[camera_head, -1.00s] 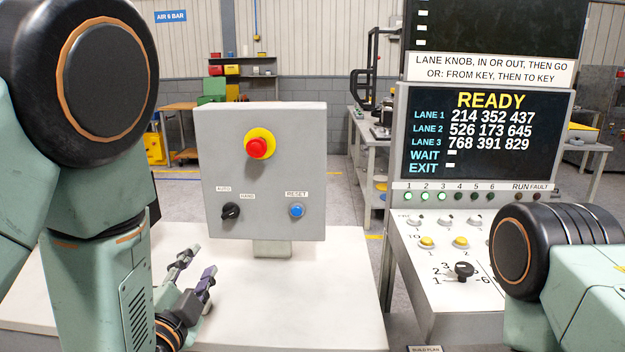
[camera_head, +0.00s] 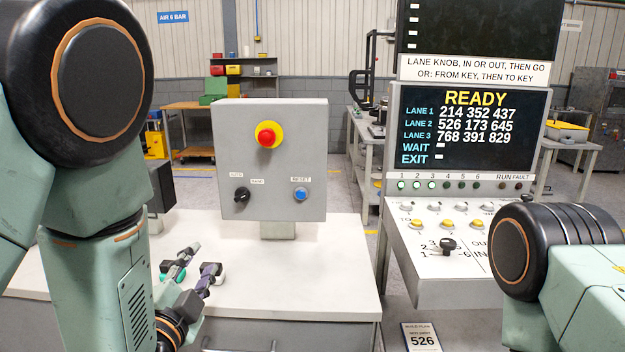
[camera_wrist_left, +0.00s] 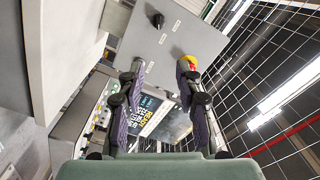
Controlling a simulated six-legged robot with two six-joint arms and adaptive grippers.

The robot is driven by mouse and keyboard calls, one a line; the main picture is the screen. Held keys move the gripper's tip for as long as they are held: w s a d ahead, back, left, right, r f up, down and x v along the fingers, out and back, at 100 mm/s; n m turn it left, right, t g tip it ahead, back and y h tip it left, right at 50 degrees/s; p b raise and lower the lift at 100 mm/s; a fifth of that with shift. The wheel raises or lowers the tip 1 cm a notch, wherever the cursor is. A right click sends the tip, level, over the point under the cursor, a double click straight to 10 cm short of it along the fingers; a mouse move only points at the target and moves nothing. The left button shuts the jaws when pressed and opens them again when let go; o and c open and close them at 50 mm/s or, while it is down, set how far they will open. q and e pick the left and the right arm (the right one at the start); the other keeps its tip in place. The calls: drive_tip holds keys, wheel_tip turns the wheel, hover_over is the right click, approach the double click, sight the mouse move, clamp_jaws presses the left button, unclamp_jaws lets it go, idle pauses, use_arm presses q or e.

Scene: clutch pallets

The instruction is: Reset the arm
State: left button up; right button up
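My left gripper (camera_head: 192,262) is low at the left in the head view, over the white table top (camera_head: 335,265), with its two fingers apart and nothing between them. The wrist view shows the same open fingers (camera_wrist_left: 161,75) pointing toward a grey control box (camera_wrist_left: 172,40). That box (camera_head: 310,140) stands on the table with a red button on a yellow ring (camera_head: 267,138), a black selector knob (camera_head: 242,194) and a blue RESET button (camera_head: 300,194). The gripper is apart from the box, lower left of it. My right gripper is out of view; only its arm shows.
A console at right has a READY screen (camera_head: 473,130), yellow buttons (camera_head: 432,224) and a black lane knob (camera_head: 447,245). A card reading 526 (camera_head: 422,338) is below it. Small teal and white items near the fingers are unclear. In the wrist view, wire mesh (camera_wrist_left: 275,60) is at right.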

use_arm(q)
drive_tip(key=s+a+f+n+g+y+b, duration=0.1)
drive_tip(key=s+f+n+g, duration=0.4)
drive_tip(key=f, duration=0.5)
drive_tip(key=s+a+f+n+g+b, duration=0.1)
drive_tip(key=s+f+n+g, duration=0.4)
drive_tip(key=f, duration=0.6)
drive_tip(key=s+f+n+g+b, duration=0.1)
drive_tip(key=s+f+g, duration=0.3)
drive_tip(key=s+f, duration=0.4)
drive_tip(key=s+a+f+n+g+b, duration=0.1)
drive_tip(key=s+f+g, duration=0.3)
drive_tip(key=s+f, duration=0.5)
drive_tip(key=s+n, duration=0.1)
drive_tip(key=s, duration=0.7)
drive_tip(key=shift+s+a+b, duration=0.2)
drive_tip(key=shift+b, duration=0.2)
drive_tip(key=shift+h, duration=0.3)
drive_tip(key=shift+s, duration=0.15)
